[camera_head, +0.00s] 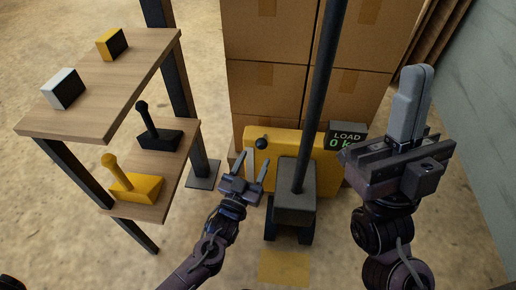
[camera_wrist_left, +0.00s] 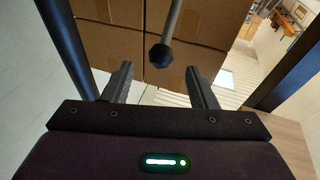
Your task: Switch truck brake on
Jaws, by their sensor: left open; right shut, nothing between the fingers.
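The yellow truck (camera_head: 283,146) stands in front of stacked cardboard boxes, with a dark upright handle pole (camera_head: 321,85). A lever with a black knob (camera_head: 260,143) is at the left of its yellow body. In the left wrist view the black knob (camera_wrist_left: 161,55) hangs on a grey rod, framed between the fingertips. My left gripper (camera_head: 245,166) is open and empty, just below the knob and apart from it in the head view; its fingers also show in the left wrist view (camera_wrist_left: 160,85). My right gripper (camera_head: 415,80) is shut and empty, pointing up at the right.
A LOAD display (camera_head: 347,137) reading 0 sits on the truck's right. A wooden shelf (camera_head: 105,90) at left holds two small blocks above. Its lower board carries a black lever (camera_head: 158,134) and a yellow lever (camera_head: 130,184). Boxes (camera_head: 265,60) stand behind; a wall (camera_head: 490,90) closes the right.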

